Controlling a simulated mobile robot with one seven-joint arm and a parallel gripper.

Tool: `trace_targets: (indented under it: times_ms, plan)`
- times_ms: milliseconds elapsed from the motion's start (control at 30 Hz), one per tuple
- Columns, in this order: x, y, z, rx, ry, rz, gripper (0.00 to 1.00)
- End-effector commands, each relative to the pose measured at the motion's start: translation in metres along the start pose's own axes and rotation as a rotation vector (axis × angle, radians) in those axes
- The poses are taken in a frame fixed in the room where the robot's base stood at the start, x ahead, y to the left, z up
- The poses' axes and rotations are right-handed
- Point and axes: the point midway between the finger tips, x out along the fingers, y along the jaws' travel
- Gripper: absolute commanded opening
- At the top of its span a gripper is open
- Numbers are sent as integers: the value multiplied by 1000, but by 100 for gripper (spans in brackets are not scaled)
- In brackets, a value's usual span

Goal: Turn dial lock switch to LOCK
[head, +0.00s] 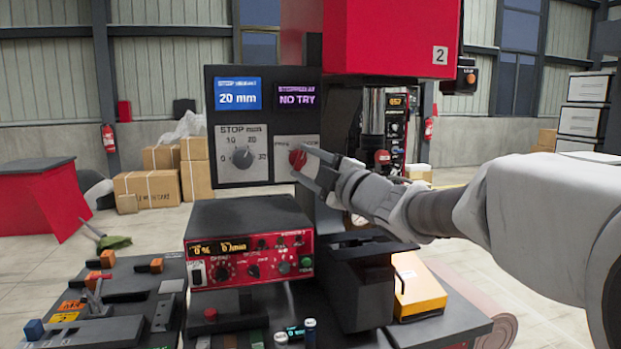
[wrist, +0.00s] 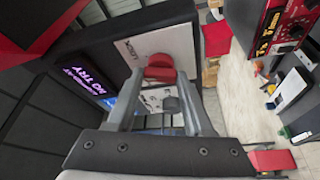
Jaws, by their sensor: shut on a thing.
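The dial lock switch is a small red knob (head: 297,158) on a white plate at the lower right of the black panel. Beside it, the label at its right is partly hidden by my gripper. My gripper (head: 303,162) reaches in from the right and is shut on the red knob. In the wrist view the red knob (wrist: 159,69) sits between my two fingertips. Its exact turn angle is hard to tell. The grey stop dial (head: 241,157) is to its left on the same panel.
The panel (head: 236,118) has a blue screen reading "20 mm" and a purple one reading "NO TRY". A red control box (head: 250,258) stands below. A large red housing (head: 390,37) hangs above right. A yellow box (head: 418,286) sits beneath my arm.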

Motion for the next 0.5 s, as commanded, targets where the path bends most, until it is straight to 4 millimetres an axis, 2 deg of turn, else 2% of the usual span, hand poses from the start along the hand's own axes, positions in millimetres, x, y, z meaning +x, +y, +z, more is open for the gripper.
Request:
trace_targets:
  times_ms: [33, 500]
  plan:
    - [-1, -6, 1, 39, 1, 17, 0]
    - [0, -5, 0, 328, 1, 137, 0]
